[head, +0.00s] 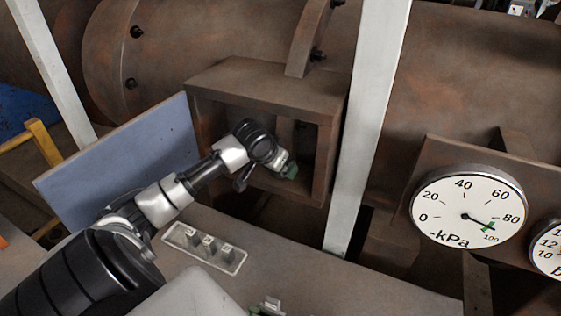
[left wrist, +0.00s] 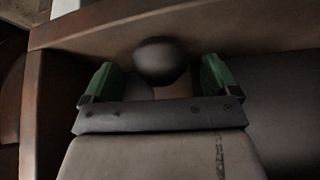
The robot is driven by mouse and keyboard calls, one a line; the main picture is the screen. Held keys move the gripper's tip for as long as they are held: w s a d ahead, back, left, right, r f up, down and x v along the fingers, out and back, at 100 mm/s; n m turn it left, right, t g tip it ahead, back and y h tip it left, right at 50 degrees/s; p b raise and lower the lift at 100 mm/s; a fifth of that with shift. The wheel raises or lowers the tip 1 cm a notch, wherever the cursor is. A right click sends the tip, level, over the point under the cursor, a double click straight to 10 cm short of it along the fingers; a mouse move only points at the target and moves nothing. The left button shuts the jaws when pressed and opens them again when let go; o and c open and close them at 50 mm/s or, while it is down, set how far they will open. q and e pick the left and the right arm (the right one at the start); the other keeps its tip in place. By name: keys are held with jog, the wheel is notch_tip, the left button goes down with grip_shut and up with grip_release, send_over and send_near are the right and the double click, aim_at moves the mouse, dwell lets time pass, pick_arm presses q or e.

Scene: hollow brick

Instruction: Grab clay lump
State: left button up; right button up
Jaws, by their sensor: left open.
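My left arm reaches into a rusty open-fronted box (head: 258,85), with its left gripper (head: 290,170) inside the opening. In the left wrist view, the two green fingers of this gripper are spread apart. A dark, rounded lump (left wrist: 160,60), which looks like the clay lump, shows between and just beyond the fingertips. I cannot tell whether the fingers touch it. The lump cannot be made out in the head view. A small green and grey part at the bottom edge of the head view looks like my right gripper (head: 267,306); its jaws are unclear.
The box's blue-grey door (head: 120,170) stands open at the left. A pale upright post (head: 365,130) stands just right of the box. A plate with several small switches (head: 205,247) lies below, and a kPa gauge (head: 468,208) is at right.

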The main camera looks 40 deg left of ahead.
pick_arm(q)
jog(key=shift+w+a+f, duration=0.3)
jog(key=shift+w+f, duration=0.4)
jog(key=shift+s+d+r, duration=0.15)
jog(key=shift+d, duration=0.05)
jog(key=shift+c, duration=0.2)
jog(key=shift+s+d+r, duration=0.15)
jog(key=shift+s+r, duration=0.05)
jog(key=shift+s, duration=0.1)
jog(key=c, duration=0.5)
jog(key=shift+c, duration=1.1)
jog(key=shift+w+f, duration=0.1)
jog(key=shift+c, duration=1.5)
pick_arm(e)
jog(key=shift+s+d, duration=0.15)
jog(key=shift+s, duration=0.05)
